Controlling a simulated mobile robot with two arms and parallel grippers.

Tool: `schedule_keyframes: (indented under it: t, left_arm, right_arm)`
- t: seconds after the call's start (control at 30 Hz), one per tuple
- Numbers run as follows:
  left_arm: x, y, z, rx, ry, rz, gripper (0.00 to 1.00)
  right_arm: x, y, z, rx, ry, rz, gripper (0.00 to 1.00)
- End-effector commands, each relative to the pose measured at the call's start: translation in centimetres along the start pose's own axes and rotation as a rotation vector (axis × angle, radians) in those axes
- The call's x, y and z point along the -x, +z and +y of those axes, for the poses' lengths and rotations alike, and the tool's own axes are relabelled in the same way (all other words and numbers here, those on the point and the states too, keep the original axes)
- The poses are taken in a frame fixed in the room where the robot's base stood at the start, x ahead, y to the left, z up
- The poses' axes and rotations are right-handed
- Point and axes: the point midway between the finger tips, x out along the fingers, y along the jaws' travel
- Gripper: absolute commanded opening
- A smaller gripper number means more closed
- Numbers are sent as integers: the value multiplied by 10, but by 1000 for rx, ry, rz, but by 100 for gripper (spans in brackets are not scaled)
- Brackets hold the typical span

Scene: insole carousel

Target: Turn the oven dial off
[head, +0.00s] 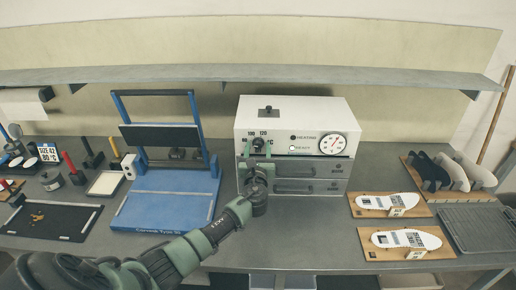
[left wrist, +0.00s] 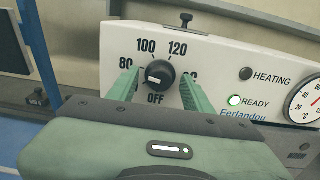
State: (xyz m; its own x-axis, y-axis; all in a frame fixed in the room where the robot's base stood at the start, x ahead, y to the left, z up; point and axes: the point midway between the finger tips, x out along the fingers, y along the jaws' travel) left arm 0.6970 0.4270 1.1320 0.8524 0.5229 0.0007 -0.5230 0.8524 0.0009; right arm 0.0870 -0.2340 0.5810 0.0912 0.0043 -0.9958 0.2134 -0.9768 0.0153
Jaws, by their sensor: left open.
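The oven (head: 292,115) is a white box with grey drawers below, at the back middle of the bench in the head view. Its black dial (left wrist: 160,75) sits among the marks 80, 100, 120 and OFF, with OFF at the bottom. The dial's white pointer mark lies on its left side, pointing roughly left and not down at OFF. My left gripper (left wrist: 158,88) is open, with one green finger on each side of the dial. I cannot tell whether the fingers touch it. In the head view my left gripper (head: 257,165) partly covers the dial's area. My right gripper is not in view.
A round gauge (head: 333,143) is at the oven's right. A blue press (head: 163,205) stands left. Boards with white insoles (head: 390,201) lie right. A shelf (head: 260,74) runs above.

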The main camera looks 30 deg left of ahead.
Motion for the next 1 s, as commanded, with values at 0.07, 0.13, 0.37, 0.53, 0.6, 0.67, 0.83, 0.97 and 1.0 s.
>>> schedule_keyframes:
  t: [0.07,0.13,0.37,0.53,0.6,0.67,0.83,0.97,1.0]
  left_arm:
    - [-1,0,0,0,-1,1,50]
    - [-1,0,0,0,-1,1,50]
    - [-1,-1,0,1,-1,1,20]
    - [0,-1,0,2,0,1,0]
    - [0,-1,0,6,0,1,0]
    - [0,-1,0,14,0,1,0]
    - [0,-3,0,70,-1,2,0]
    - [0,-4,-1,149,-1,1,0]
    - [0,-4,-1,180,-1,1,0]
  right_arm:
    - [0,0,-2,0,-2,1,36]
    - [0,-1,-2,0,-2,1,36]
    - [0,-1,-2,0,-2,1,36]
    - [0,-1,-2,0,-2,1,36]
    - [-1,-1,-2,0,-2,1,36]
    - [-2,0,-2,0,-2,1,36]
    - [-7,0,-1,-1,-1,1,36]
    - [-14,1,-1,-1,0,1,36]
    - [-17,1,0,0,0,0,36]
